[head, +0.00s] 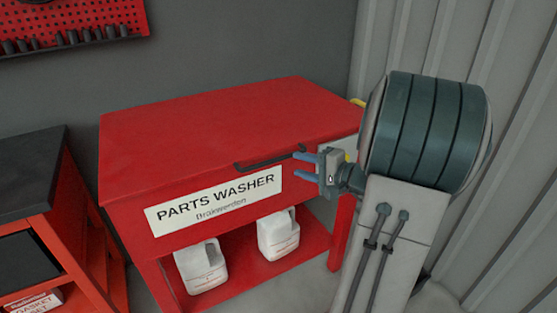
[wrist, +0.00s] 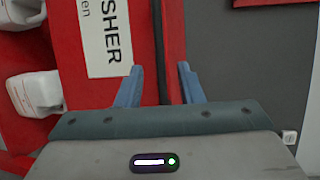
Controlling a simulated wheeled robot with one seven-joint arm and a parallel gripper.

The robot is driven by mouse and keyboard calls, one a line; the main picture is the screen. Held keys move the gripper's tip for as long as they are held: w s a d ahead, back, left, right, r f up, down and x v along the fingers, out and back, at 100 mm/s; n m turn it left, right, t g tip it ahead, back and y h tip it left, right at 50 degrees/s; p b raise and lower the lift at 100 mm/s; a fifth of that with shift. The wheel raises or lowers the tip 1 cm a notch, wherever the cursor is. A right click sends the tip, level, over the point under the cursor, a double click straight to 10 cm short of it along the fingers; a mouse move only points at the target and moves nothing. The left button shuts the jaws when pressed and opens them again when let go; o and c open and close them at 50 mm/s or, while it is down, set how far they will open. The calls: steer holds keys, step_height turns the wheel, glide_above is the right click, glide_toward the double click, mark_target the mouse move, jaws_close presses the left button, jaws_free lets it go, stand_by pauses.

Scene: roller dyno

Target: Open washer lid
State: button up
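The red parts washer (head: 160,252) stands in the middle of the head view with its flat red lid (head: 220,125) down. A dark bar handle (head: 268,162) runs along the lid's front edge, above the white "PARTS WASHER" label (head: 214,203). My gripper (head: 300,168) is at the right end of the handle with its blue fingers apart. In the wrist view the open fingers (wrist: 160,85) stand on either side of the dark handle (wrist: 160,40) and the red lid edge. I cannot tell whether they touch it.
White jugs (head: 278,235) stand on the washer's lower shelf. A red cabinet with a black top (head: 35,165) is at the left. A red pegboard (head: 70,25) hangs on the grey wall behind. A corrugated wall (head: 520,200) rises at the right, close to my arm.

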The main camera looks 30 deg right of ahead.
mark_target(280, 160)
steer(key=x, duration=0.8)
steer(key=shift+w+f, duration=0.1)
steer(key=shift+w, duration=0.05)
steer(key=shift+a, duration=0.1)
jaws_close()
